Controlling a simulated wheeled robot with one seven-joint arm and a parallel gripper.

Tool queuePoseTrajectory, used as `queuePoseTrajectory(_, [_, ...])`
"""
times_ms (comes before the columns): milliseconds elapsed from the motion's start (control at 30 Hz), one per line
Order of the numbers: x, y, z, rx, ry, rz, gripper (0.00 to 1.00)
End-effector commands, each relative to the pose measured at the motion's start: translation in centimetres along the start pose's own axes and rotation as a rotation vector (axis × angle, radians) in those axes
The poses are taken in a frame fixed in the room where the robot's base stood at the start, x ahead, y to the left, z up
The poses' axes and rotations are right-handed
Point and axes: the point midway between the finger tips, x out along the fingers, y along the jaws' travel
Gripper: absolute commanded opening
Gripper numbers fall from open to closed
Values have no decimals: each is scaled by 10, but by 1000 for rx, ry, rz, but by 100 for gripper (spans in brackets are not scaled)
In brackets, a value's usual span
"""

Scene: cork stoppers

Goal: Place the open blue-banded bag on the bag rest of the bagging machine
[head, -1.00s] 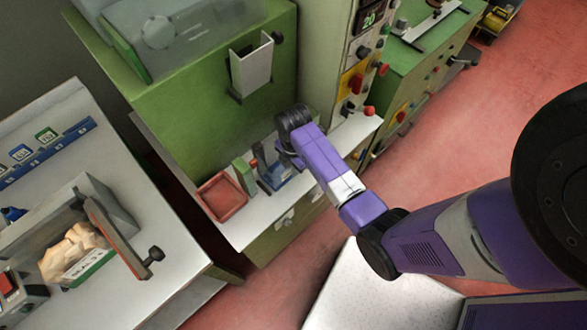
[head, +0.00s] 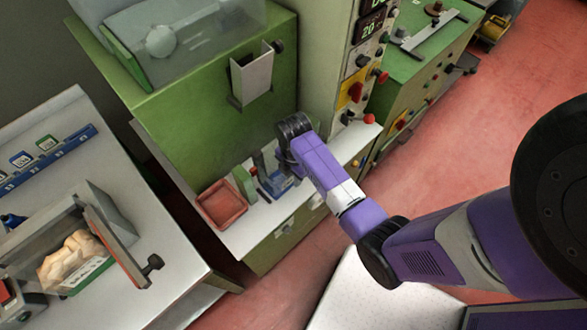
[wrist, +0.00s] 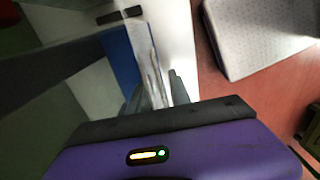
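My gripper (head: 277,166) points down over the white shelf of the green machine (head: 190,115), at a blue piece (head: 279,183) that seems to be the blue-banded bag or its holder. In the wrist view, the two grey fingers (wrist: 156,94) stand a little apart, with a pale, see-through sheet (wrist: 152,62) between and beyond them. A blue strip (wrist: 120,57) lies just left of the sheet. I cannot tell whether the fingers press on the sheet. An empty grey-white chute (head: 252,78) on the machine's front may be the bag rest.
A red tray (head: 222,204), a green upright piece (head: 244,183) and a dark piece stand left of the gripper on the shelf. A white table (head: 170,245) with a clear box (head: 75,250) of corks is at the left. Control knobs (head: 357,92) rise right of the shelf.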

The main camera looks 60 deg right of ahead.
Motion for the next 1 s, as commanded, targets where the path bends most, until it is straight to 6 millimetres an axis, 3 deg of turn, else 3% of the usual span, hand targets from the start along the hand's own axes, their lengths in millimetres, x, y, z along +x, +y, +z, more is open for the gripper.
queuePoseTrajectory(533, [-99,1,0,-1,-1,4,24])
queuePoseTrajectory(700, [-114,1,0,-1,-1,2,24])
queuePoseTrajectory(1000, [-117,0,0,0,0,0,24])
